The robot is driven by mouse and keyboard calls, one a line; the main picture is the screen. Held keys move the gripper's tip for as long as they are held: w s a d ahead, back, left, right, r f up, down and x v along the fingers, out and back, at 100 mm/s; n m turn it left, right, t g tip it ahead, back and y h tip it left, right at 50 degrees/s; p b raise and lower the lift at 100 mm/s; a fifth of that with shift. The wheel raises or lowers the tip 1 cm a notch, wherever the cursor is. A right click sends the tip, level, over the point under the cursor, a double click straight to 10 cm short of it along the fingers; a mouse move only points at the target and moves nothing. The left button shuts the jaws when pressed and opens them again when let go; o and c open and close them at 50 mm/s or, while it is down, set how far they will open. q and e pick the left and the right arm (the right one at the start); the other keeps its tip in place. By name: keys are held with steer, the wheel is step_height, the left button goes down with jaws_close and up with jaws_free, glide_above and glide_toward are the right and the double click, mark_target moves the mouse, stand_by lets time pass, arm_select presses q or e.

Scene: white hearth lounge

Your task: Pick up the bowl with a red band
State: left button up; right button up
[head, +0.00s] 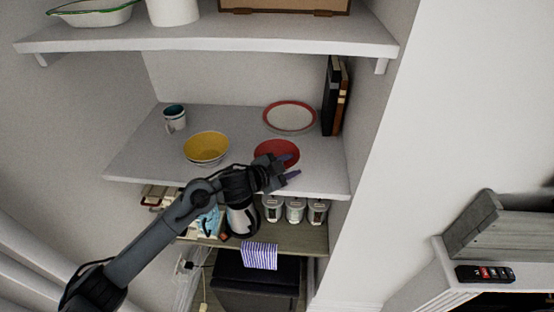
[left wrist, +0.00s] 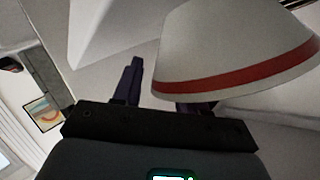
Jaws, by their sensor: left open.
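The bowl with a red band shows in the left wrist view (left wrist: 235,50) as a white outer wall with a red stripe. I take it to be the red-lined bowl in the head view (head: 274,147) on the middle shelf (head: 228,118), partly hidden by my gripper. My left gripper (head: 290,166) is open and empty at the bowl's near right side, close to the shelf's front edge. In the left wrist view one purple finger shows, and the bowl hides most of the other. I cannot tell whether they touch. My right gripper is not in view.
A yellow bowl (head: 206,147) and a mug (head: 175,118) stand to the left. A red-rimmed plate (head: 290,116) lies behind, with upright books (head: 336,97) at right. An upper shelf (head: 210,38) overhangs. Several jars (head: 295,210) stand on the shelf below.

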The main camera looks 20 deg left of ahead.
arm_select(q)
jaws_close()
steer(key=shift+r, duration=0.2)
stand_by(0.3)
